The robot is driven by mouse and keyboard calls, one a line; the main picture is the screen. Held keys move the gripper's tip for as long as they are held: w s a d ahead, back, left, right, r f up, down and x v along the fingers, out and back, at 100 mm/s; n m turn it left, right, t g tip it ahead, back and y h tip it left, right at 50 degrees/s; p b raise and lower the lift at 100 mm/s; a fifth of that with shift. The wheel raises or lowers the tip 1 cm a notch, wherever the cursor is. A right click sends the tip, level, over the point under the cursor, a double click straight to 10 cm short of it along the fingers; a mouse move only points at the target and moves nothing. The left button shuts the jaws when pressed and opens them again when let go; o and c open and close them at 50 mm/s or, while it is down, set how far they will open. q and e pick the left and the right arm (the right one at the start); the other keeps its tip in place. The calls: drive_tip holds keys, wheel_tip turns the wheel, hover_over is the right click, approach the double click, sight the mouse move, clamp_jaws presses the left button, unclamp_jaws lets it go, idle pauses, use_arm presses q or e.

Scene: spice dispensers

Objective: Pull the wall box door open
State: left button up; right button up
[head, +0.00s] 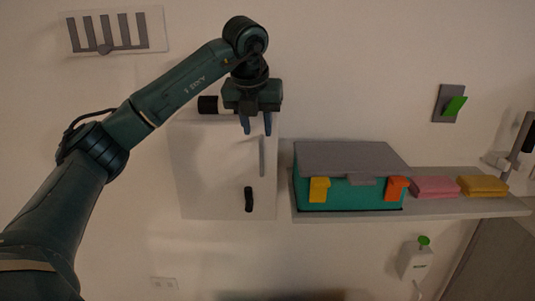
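The wall box (212,170) is a white, roughly square box on the wall at the middle, and its door looks closed. A grey vertical bar (262,157) stands on the right part of its front, and a dark upright piece (248,199) sits lower down. My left gripper (256,126) hangs at the box's upper right, fingers pointing down, just above the grey bar in the picture. Its two fingers are apart with nothing seen between them. Whether it touches the box cannot be told. My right gripper is not in view.
A shelf (350,214) right of the box carries a teal case (350,194) with a grey lid, and pink (435,187) and yellow (482,186) folded items. A green lever switch (454,106) and a white dispenser (415,262) are on the wall.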

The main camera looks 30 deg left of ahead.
sight(261, 147)
use_arm(q)
drive_tip(key=p+x, duration=0.1)
drive_tip(key=x, duration=0.9)
drive_tip(key=shift+d, duration=0.15)
clamp_jaws()
